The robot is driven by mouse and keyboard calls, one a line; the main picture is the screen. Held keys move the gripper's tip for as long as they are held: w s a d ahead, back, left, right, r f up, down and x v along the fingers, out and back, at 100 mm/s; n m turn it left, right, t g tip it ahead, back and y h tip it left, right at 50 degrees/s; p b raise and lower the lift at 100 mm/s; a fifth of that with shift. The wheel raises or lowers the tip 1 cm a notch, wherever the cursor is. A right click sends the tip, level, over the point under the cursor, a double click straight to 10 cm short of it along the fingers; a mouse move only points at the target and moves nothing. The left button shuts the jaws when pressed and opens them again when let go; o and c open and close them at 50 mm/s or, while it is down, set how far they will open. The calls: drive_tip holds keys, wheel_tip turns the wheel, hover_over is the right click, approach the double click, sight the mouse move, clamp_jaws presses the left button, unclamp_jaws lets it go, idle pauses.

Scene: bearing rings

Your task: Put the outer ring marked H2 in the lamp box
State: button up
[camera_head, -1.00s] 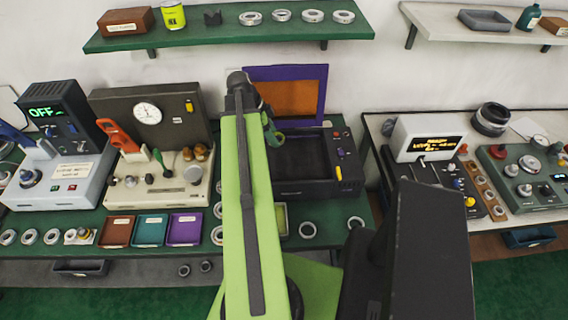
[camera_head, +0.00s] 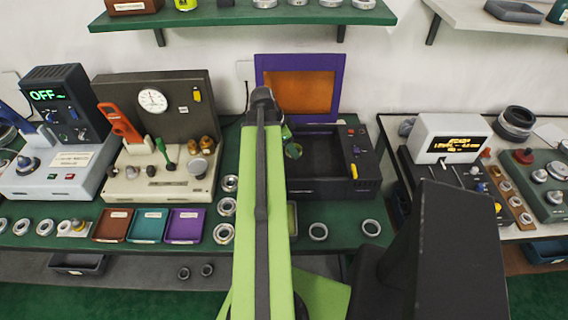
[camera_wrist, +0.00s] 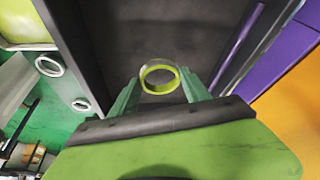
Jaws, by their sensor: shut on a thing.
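My gripper (camera_head: 291,148) is over the left part of the open black lamp box (camera_head: 330,189), in front of the orange panel with a purple frame. In the wrist view its two green fingers (camera_wrist: 160,90) are closed on a ring (camera_wrist: 144,77), one finger on each side. The ring has a pale rim and looks yellow-green inside. No H2 mark can be read on it. The dark box floor and walls (camera_wrist: 98,60) lie behind the ring in the wrist view. My arm hides the box's left side in the head view.
Brown, teal (camera_head: 147,226) and purple trays stand at the bench front. A gauge machine (camera_head: 157,130) stands left of my arm. The purple-framed panel (camera_head: 302,86) rises behind the box.

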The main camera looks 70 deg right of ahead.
sight(285, 163)
drive_tip(key=w+f, duration=0.1)
drive_tip(key=w+f+b, duration=0.1)
drive_tip(key=w, duration=0.1)
drive_tip(key=shift+a, duration=0.35)
drive_tip(key=shift+w+a, duration=0.1)
drive_tip(key=shift+w, duration=0.1)
wheel_tip(285, 163, down, 4)
drive_tip(key=b, duration=0.4)
drive_tip(key=shift+f, duration=0.25)
drive_tip(key=shift+r, duration=0.25)
drive_tip(key=shift+f, duration=0.2)
drive_tip(key=o, duration=1.5)
drive_tip(key=shift+c, duration=0.2)
drive_tip(key=shift+r, duration=0.1)
